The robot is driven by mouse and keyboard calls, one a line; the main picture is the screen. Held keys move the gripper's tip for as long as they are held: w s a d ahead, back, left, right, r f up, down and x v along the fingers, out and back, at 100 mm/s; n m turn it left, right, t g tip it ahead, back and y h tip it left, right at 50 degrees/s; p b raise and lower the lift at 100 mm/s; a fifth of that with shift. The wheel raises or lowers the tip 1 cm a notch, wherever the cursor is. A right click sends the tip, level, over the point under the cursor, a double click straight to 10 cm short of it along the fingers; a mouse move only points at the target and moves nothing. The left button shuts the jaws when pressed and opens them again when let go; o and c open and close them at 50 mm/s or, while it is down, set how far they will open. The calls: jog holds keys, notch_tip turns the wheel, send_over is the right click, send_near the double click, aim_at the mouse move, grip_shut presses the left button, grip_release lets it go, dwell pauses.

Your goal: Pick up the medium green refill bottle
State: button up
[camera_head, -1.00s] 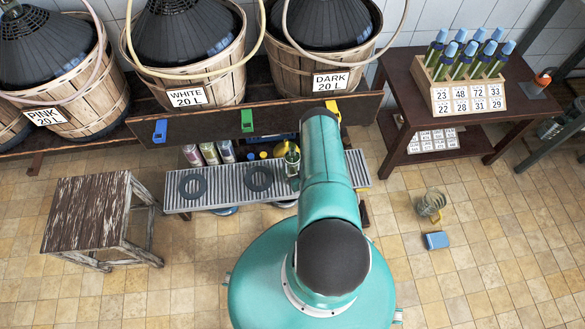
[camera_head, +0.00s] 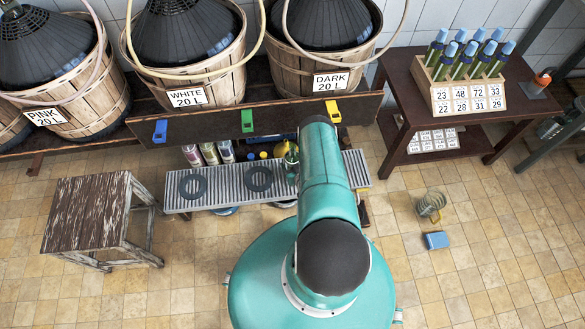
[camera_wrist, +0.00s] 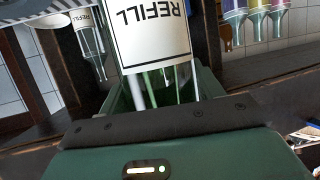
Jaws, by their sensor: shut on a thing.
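The refill bottle fills the upper middle of the wrist view, its white REFILL label (camera_wrist: 156,38) upside down and very close. Greenish glass shows below the label, between the jaws. My gripper (camera_wrist: 165,88) is shut on this bottle. In the head view, my teal arm hides the gripper, and a small part of a greenish bottle (camera_head: 290,159) shows just left of the arm, over the grey slatted rack (camera_head: 228,187). I cannot tell from the pictures whether the bottle's base touches the rack.
Two dark rings (camera_head: 259,178) lie on the rack. Several labelled bottles (camera_head: 209,153) stand behind it. A wooden stool (camera_head: 88,212) is at left; a glass jug (camera_head: 431,205) and blue block (camera_head: 436,240) are on the floor at right. Demijohn baskets (camera_head: 202,73) stand behind.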

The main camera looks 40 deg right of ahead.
aim_at(288, 159)
jog(key=shift+r, duration=0.15)
jog(key=s+a+r, duration=0.1)
jog(key=r, duration=0.1)
jog(key=s+a+r, duration=0.1)
jog(key=r, duration=0.2)
jog(key=s+a+r, duration=0.1)
jog(key=r, duration=0.2)
jog(key=shift+a+r, duration=0.25)
jog(key=shift+a, duration=0.05)
jog(key=s+a+r, duration=0.4)
jog(key=s+a, duration=0.2)
jog(key=a, duration=0.1)
jog(key=shift+r, duration=0.15)
jog(key=shift+w+a+r, duration=0.1)
jog(key=shift+a+r, duration=0.05)
